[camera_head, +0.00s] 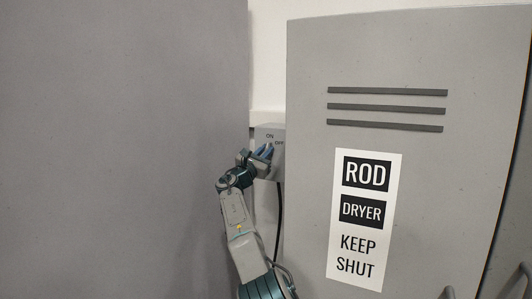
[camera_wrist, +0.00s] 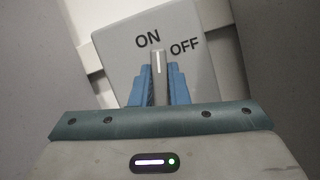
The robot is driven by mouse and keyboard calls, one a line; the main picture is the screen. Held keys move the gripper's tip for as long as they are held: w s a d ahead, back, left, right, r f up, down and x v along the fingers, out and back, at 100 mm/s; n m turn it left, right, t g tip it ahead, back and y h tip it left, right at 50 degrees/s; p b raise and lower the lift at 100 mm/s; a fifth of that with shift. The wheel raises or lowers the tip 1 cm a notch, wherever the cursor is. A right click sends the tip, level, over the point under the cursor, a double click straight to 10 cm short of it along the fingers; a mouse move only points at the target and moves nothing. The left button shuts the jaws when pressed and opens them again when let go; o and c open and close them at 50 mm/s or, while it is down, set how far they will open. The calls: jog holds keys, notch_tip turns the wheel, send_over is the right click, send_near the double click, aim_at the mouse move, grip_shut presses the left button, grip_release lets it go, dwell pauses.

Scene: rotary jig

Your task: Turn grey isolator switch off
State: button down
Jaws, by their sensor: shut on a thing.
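The grey isolator switch (camera_head: 277,133) is a small box on the wall, in the gap between two large grey cabinets. Its face is marked ON and OFF, and in the wrist view the box (camera_wrist: 199,72) fills the upper middle. Its grey handle (camera_wrist: 159,62) has a pale line along it and stands between the blue fingers, pointing up between the two words. My gripper (camera_head: 264,153) is at the box front, shut on the handle. In the wrist view my gripper (camera_wrist: 160,85) hides the handle's lower part.
A grey cabinet (camera_head: 420,60) labelled ROD DRYER KEEP SHUT stands close on the right. A large plain grey surface (camera_head: 120,140) fills the left. The gap between them is narrow. A black cable (camera_head: 279,215) hangs below the box.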

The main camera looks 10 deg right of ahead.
jog(key=shift+f, duration=0.1)
jog(key=c, duration=1.4)
grip_release()
jog(key=shift+s+a+b, duration=0.1)
jog(key=shift+b, duration=0.2)
jog(key=b+v, duration=1.3)
jog(key=b, duration=0.1)
jog(key=shift+s+a, duration=0.15)
jog(key=shift+s, duration=0.1)
